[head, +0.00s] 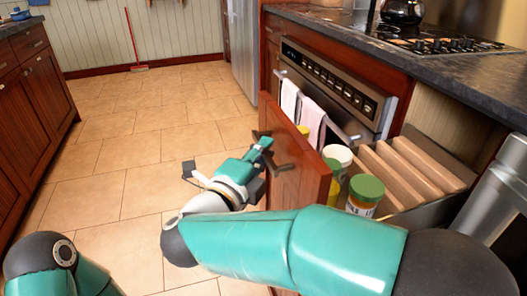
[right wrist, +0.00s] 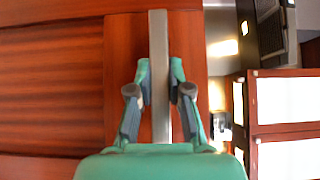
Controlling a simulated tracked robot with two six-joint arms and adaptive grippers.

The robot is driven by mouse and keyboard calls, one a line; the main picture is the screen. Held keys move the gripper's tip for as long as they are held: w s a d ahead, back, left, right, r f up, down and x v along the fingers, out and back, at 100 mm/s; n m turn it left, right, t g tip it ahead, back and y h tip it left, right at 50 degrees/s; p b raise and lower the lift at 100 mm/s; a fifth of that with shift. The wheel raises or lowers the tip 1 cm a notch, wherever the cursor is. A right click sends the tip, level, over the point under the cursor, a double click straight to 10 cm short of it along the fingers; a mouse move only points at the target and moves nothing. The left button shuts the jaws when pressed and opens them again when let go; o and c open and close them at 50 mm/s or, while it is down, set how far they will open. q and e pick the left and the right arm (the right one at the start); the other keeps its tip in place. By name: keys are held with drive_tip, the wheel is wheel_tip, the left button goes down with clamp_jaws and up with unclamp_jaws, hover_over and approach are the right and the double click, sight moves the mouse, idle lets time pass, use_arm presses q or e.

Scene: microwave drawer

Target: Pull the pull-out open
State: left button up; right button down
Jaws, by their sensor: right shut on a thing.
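The pull-out has a reddish-brown wooden front (head: 305,170) that stands out from the cabinet row, with its rack (head: 415,211) showing behind it. Jars stand inside, among them a green-lidded jar (head: 366,195) and a white-lidded one (head: 338,156). My right gripper (head: 268,150) is at the outer face of the front. In the right wrist view a vertical metal bar handle (right wrist: 159,50) runs between the fingers of this gripper (right wrist: 160,92), which is shut on it. My left gripper is out of view; only part of my left arm shows at the bottom left.
An oven (head: 335,90) with hanging towels (head: 312,118) is beyond the pull-out, under a dark countertop (head: 480,88) with a stove. Another cabinet row (head: 45,90) stands at the left. The tiled floor (head: 130,150) between them is clear.

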drive_tip(key=shift+f, duration=0.25)
drive_tip(key=c, duration=1.1)
unclamp_jaws()
drive_tip(key=shift+w, duration=0.15)
drive_tip(key=shift+r, duration=0.1)
